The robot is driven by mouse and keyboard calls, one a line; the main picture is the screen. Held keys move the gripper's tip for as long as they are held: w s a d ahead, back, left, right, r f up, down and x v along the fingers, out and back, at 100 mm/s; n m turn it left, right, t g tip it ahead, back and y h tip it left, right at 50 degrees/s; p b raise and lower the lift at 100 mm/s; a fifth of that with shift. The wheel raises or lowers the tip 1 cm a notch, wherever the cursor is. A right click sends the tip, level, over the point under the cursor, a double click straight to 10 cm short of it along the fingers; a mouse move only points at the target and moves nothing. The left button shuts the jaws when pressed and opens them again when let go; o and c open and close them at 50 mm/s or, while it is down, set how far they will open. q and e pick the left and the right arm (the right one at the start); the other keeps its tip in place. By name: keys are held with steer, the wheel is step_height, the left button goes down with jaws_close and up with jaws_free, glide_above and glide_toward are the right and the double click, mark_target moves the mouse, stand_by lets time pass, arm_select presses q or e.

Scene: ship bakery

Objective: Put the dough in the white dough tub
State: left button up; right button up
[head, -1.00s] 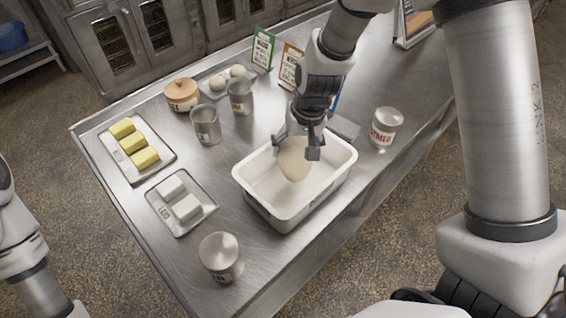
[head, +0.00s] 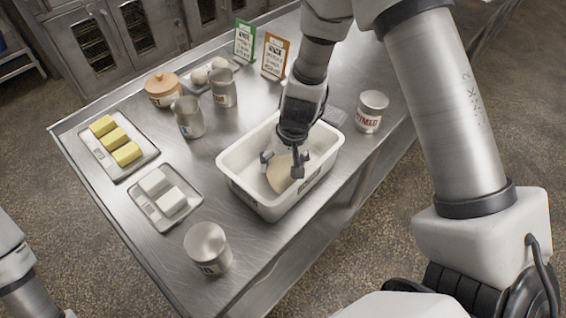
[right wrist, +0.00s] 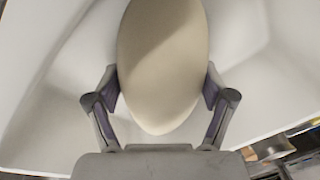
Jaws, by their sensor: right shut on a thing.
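The dough (head: 279,176) is a smooth, pale beige oval lump. The white dough tub (head: 232,179) is a deep open box on the steel table, right of its middle. My right gripper (head: 285,168) reaches down into the tub and is shut on the dough, with a finger at each side. In the right wrist view the dough (right wrist: 163,65) sits between the two fingers, with white tub walls (right wrist: 50,85) around it. Whether the dough touches the tub floor I cannot tell. Only part of my left arm shows at the lower left; its gripper is out of frame.
Left of the tub are a tray of white blocks (head: 188,212), a tray of yellow blocks (head: 101,163) and metal canisters (head: 188,120). Sign cards (head: 274,57) stand behind.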

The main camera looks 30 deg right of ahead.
mark_target(283, 157)
steer(key=o, duration=1.7)
steer(key=shift+w, duration=0.1)
steer(key=shift+r, duration=0.1)
steer(key=shift+r+p, duration=0.4)
steer(key=shift+p, duration=0.1)
steer(key=r+p, duration=0.1)
steer(key=r, duration=0.1)
steer(key=r+p, duration=0.1)
steer(key=r, duration=0.1)
steer(key=r+p, duration=0.1)
steer(key=r, duration=0.1)
steer(key=shift+s+d+p, duration=0.3)
steer(key=shift+s, duration=0.05)
steer(key=r, duration=0.3)
steer(key=s+r, duration=0.1)
steer(key=shift+d+r, duration=0.25)
steer(key=shift+r, duration=0.3)
